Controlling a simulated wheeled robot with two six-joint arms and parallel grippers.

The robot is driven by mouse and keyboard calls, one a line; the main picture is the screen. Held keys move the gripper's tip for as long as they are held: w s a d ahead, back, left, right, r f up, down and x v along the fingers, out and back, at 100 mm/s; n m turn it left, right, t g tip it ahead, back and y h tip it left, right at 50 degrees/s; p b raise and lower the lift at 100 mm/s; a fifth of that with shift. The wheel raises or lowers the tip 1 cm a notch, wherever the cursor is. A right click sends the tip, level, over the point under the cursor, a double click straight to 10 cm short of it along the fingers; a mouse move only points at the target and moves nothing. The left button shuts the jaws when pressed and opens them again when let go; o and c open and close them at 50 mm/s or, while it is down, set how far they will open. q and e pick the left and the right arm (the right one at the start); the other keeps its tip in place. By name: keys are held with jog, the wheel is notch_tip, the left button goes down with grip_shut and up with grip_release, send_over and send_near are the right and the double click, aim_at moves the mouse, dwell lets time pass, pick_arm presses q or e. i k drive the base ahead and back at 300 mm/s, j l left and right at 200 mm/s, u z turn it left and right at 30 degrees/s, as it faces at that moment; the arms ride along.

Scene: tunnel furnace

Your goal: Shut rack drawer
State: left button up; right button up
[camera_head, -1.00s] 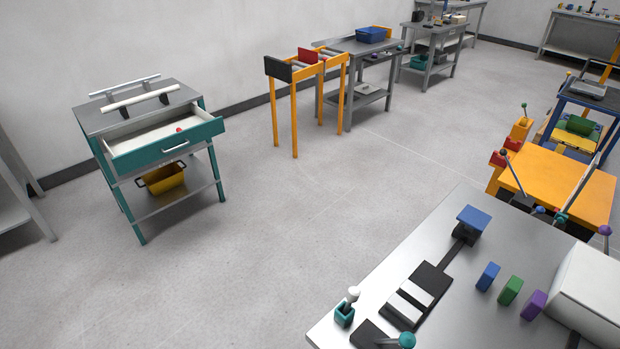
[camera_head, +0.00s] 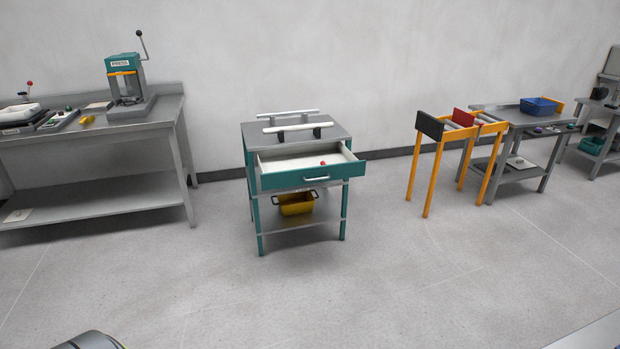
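The rack (camera_head: 333,131) is a small grey-topped stand with teal legs, standing against the back wall near the middle of the view. Its teal-fronted drawer (camera_head: 280,182) is pulled out toward me, with a light handle (camera_head: 316,178) on the front. A small red object (camera_head: 323,162) lies inside on the white drawer floor. Neither of my grippers shows in the head view, so I cannot see them near the drawer.
A yellow bin (camera_head: 296,206) sits on the rack's lower shelf. A workbench (camera_head: 90,130) with a teal press (camera_head: 124,72) stands at left. An orange-legged roller stand (camera_head: 412,178) and a grey table (camera_head: 515,146) stand at right. The floor (camera_head: 330,290) before the rack is clear.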

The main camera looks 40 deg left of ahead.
aim_at(287, 167)
jog(key=i+j+z, duration=0.15)
jog(key=z, duration=0.3)
jog(key=j+z, duration=0.2)
jog(key=z, duration=0.25)
jog(key=i+j+z, duration=0.1)
jog(key=j+z, duration=0.2)
jog(key=z, duration=0.15)
jog(key=j+z, duration=0.2)
jog(key=j, duration=2.25)
